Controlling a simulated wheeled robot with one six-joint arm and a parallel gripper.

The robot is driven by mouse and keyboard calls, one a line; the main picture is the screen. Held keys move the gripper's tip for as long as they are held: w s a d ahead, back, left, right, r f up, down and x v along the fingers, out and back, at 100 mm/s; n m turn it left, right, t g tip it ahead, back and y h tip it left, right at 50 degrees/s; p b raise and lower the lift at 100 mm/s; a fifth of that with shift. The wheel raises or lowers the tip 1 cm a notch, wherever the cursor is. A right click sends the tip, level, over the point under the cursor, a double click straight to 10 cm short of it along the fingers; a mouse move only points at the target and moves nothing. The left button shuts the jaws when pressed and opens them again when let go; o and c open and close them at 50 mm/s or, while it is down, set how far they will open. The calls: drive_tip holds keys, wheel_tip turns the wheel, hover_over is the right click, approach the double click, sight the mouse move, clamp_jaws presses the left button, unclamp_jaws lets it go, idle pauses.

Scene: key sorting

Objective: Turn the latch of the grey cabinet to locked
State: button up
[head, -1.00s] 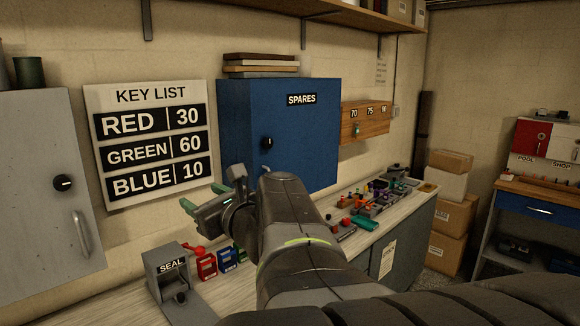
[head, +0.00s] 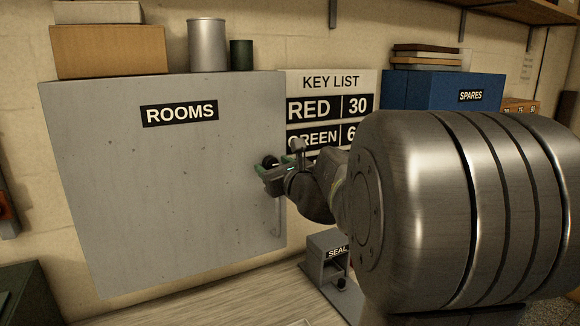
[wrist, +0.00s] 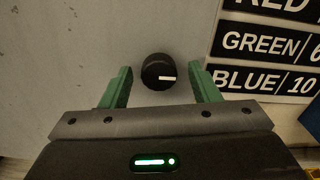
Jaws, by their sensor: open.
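The grey cabinet (head: 150,190) labelled ROOMS hangs on the wall at the left of the head view, its door shut. Its latch is a round black knob (wrist: 159,72) with a white mark, which points to the right in the wrist view. The knob shows in the head view (head: 270,161), partly hidden by my gripper. My gripper (wrist: 160,80) is open, its green fingers on either side of the knob with gaps to both. I cannot tell how far the fingertips reach along the knob. The door handle (head: 277,220) is below the latch.
The key list board (head: 331,82) is right of the cabinet, partly behind my arm. The blue SPARES cabinet (head: 420,95) is farther right. A SEAL device (head: 325,262) stands on the bench below. Boxes (head: 110,52) and cans (head: 207,45) sit on the grey cabinet.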

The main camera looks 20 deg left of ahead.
drive_tip(key=c, duration=1)
drive_tip(key=shift+f+n+b, duration=0.1)
drive_tip(key=shift+n+b, duration=0.3)
drive_tip(key=shift+b, duration=0.1)
drive_tip(key=n+b, duration=0.2)
drive_tip(key=n, duration=0.1)
drive_tip(key=shift+f+b, duration=0.1)
drive_tip(key=shift+b, duration=0.3)
drive_tip(key=n+b, duration=0.4)
drive_tip(key=n, duration=0.1)
drive_tip(key=n+b, duration=0.3)
drive_tip(key=n, duration=0.2)
drive_tip(key=shift+b, duration=0.3)
drive_tip(key=n+b, duration=0.2)
drive_tip(key=n, duration=0.2)
drive_tip(key=shift+b, duration=0.4)
drive_tip(key=shift+r+n, duration=0.2)
drive_tip(key=shift+n, duration=0.1)
